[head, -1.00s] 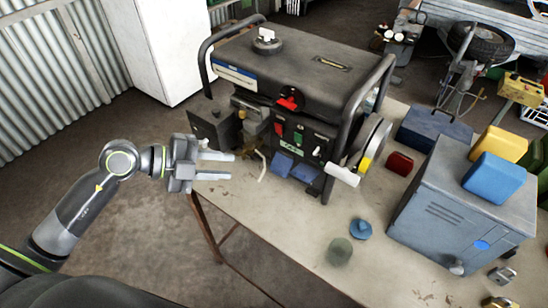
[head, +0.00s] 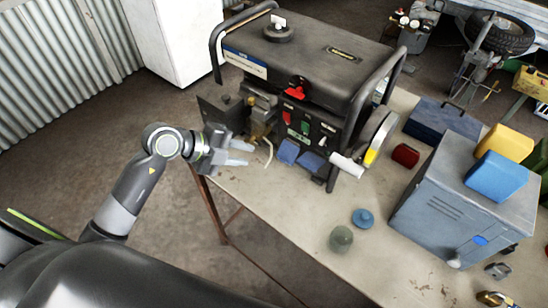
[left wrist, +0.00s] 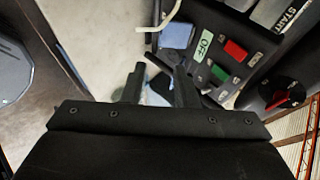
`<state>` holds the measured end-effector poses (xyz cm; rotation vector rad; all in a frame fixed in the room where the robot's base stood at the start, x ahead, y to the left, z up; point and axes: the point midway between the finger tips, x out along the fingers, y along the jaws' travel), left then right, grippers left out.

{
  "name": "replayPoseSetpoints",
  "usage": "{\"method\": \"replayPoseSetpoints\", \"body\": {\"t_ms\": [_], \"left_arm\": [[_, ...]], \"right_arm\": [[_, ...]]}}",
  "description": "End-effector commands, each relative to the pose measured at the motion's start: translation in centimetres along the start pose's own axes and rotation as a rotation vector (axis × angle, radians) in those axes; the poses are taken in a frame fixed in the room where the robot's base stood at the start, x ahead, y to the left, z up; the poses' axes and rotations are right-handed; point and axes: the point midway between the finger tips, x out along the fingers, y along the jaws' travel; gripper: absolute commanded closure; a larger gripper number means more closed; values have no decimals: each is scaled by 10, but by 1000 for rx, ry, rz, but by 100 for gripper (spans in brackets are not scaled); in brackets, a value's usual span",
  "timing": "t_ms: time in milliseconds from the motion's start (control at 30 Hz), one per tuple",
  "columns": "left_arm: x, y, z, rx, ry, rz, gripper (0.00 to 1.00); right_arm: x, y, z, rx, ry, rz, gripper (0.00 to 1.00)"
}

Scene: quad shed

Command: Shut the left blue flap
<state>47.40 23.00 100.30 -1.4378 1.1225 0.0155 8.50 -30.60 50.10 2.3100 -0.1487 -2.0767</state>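The left blue flap (head: 289,150) is at the lower front of the generator's control panel and appears to stick out from it. A second blue flap (head: 311,161) is just right of it. My left gripper (head: 247,154) is left of the left flap, its fingers open, empty and apparently apart from the flap. In the left wrist view a blue-grey flap (left wrist: 177,36) lies beyond the fingers, beside the OFF label; a paler blue patch shows between the open fingers (left wrist: 157,88). I cannot tell which flap each is. My right gripper is not in view.
The black generator (head: 310,62) stands on a worn table (head: 290,215). A bent pale rod (head: 268,153) stands between gripper and flaps. A green jar (head: 341,239) and blue knob (head: 363,218) stand in front.

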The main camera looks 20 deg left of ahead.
Motion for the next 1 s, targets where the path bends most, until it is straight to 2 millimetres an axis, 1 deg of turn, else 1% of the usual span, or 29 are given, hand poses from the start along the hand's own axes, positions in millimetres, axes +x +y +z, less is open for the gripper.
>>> {"method": "replayPoseSetpoints", "body": {"t_ms": [33,367,500,600,800,1000], "left_arm": [[7,-1,0,-4,2,-3,74],[56,-1,-2,-4,4,-1,74],[80,-1,-1,-4,3,-1,74],[93,-1,0,-3,2,0,74],[108,0,0,0,1,0,74],[111,0,0,1,0,0,74]], "right_arm": [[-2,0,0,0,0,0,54],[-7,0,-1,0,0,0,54],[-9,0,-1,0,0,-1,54],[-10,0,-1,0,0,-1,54],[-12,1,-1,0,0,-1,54],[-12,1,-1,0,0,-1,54]]}}
